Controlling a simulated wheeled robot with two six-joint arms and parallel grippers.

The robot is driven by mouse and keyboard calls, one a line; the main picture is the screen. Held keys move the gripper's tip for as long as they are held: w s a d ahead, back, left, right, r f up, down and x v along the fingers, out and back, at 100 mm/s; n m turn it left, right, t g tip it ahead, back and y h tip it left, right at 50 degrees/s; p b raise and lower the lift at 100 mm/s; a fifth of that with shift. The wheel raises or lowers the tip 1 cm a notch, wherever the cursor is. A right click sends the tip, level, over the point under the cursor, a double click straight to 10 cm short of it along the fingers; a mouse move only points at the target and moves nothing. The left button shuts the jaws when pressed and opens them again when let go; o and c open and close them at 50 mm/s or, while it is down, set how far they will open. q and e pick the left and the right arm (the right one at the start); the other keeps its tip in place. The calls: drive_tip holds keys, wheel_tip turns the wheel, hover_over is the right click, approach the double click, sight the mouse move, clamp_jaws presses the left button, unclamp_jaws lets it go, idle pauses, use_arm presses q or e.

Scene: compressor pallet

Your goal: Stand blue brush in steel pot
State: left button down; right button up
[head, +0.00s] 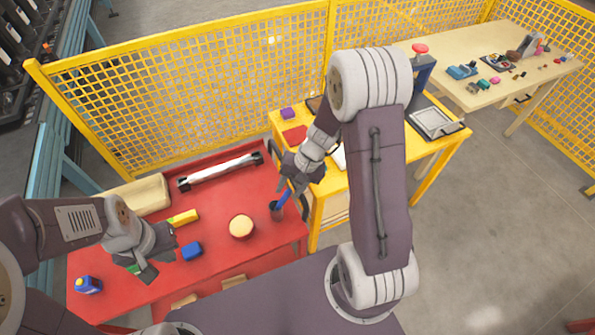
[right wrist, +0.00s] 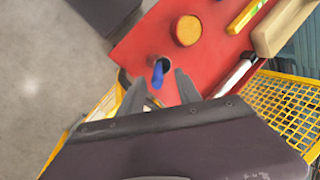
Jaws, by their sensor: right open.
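The blue brush (head: 284,198) stands tilted in the small dark-grey steel pot (head: 276,212), on the right part of the red table. In the right wrist view, the blue handle (right wrist: 158,74) rises from the pot (right wrist: 164,62). My right gripper (right wrist: 160,88) is open, with its fingers apart on either side of the handle's upper end. In the head view, my right gripper (head: 291,186) is just above the pot. My left gripper (head: 150,268) is low over the left part of the red table; its jaw opening is unclear.
On the red table (head: 215,280) are a round cream-topped item (head: 241,227), a blue block (head: 191,251), a yellow bar (head: 183,217), a silver tube (head: 220,170) and a blue bottle (head: 88,285). A yellow table (head: 440,140) adjoins at right; yellow mesh fencing (head: 200,95) stands behind.

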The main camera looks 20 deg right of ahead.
drive_tip(key=v, duration=0.9)
drive_tip(key=s+a+n+h, duration=0.2)
drive_tip(key=s+n+h, duration=0.25)
drive_tip(key=s, duration=0.45)
wheel_tip(320, 180, down, 7)
drive_tip(key=b, duration=0.5)
drive_tip(key=shift+d+n+y+b, duration=0.3)
drive_tip(key=shift+n+y+b, duration=0.05)
drive_tip(key=shift+y, duration=0.1)
drive_tip(key=shift+w, duration=0.1)
drive_tip(key=shift+c, duration=0.4)
